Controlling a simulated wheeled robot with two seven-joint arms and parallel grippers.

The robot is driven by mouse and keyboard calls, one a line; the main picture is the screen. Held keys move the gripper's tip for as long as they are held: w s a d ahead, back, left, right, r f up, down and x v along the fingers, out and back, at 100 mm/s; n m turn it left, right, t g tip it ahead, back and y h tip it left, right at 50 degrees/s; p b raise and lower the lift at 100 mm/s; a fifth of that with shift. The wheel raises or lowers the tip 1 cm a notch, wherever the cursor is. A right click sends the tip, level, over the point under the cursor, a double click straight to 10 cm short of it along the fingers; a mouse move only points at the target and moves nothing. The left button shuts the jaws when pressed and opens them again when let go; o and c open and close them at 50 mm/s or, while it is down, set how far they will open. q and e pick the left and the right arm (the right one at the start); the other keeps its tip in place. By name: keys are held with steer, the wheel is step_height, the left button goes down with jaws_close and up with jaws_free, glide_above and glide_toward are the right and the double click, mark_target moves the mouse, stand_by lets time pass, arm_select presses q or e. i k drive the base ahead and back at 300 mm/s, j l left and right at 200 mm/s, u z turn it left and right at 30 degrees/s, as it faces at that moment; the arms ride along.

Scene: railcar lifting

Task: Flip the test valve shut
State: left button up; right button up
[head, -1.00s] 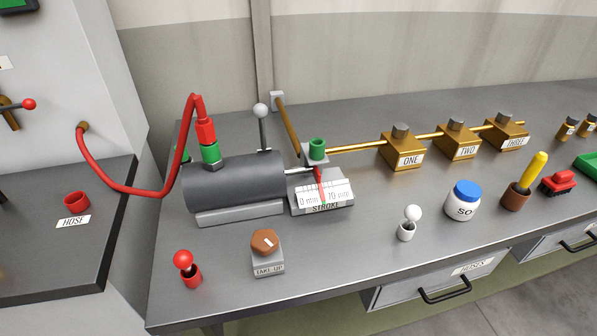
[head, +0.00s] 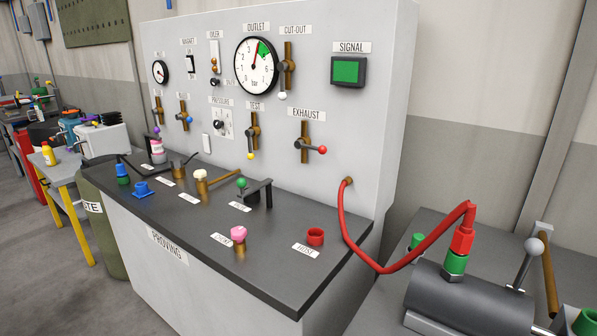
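The test valve (head: 253,131) is on the upright white panel, under a TEST label (head: 256,105). It is a brown vertical pipe fitting with a lever ending in a yellow knob (head: 250,156). The lever points down, roughly in line with the pipe. The outlet gauge (head: 256,66) is above it, with its red needle near the green band. Neither of my grippers is in view.
The cut-out valve (head: 287,65) has a white knob; the exhaust valve (head: 305,141) has a red knob pointing right. A dark bench top (head: 210,220) below holds small fittings. A red hose (head: 375,262) runs from the panel to a grey cylinder (head: 465,300) at lower right.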

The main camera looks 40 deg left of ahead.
mark_target(249, 132)
steer(key=u, duration=1.75)
